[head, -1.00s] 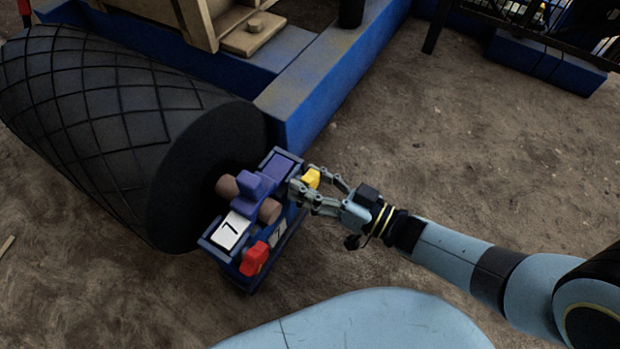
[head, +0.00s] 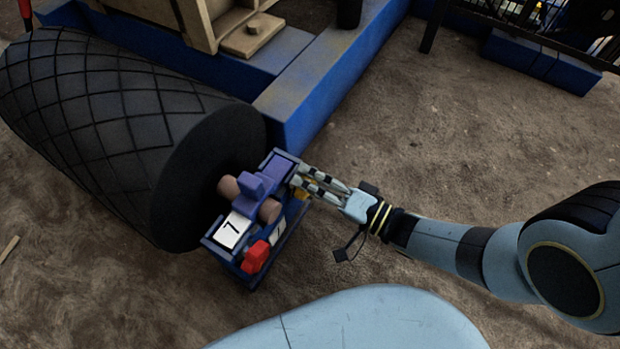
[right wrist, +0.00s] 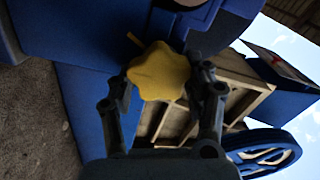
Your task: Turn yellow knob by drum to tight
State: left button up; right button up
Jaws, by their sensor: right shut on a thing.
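The yellow knob (right wrist: 159,72) is star-shaped and sits on the blue bearing bracket at the end of the black drum (head: 110,120). My right gripper (head: 300,182) reaches it from the right and is shut on it. In the right wrist view the two fingers (right wrist: 160,88) stand on either side of the knob. In the head view the fingers hide most of the knob, and only a bit of yellow (head: 306,187) shows beneath them. My left gripper is not in view.
A red knob (head: 256,256) and a white plate marked 7 (head: 232,230) are on the same bracket (head: 262,205). A blue frame beam (head: 325,75) runs behind it. Bare dirt ground (head: 450,140) lies open to the right.

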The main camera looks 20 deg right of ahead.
jog(key=m, duration=0.2)
jog(key=shift+d+f+m, duration=0.1)
jog(key=shift+m, duration=0.2)
jog(key=shift+f+m, duration=0.1)
jog(key=shift+m, duration=1.1)
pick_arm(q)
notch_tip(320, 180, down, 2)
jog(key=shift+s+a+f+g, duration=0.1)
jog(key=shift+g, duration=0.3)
pick_arm(e)
jog(key=shift+m, duration=0.3)
jog(key=o, duration=1.2)
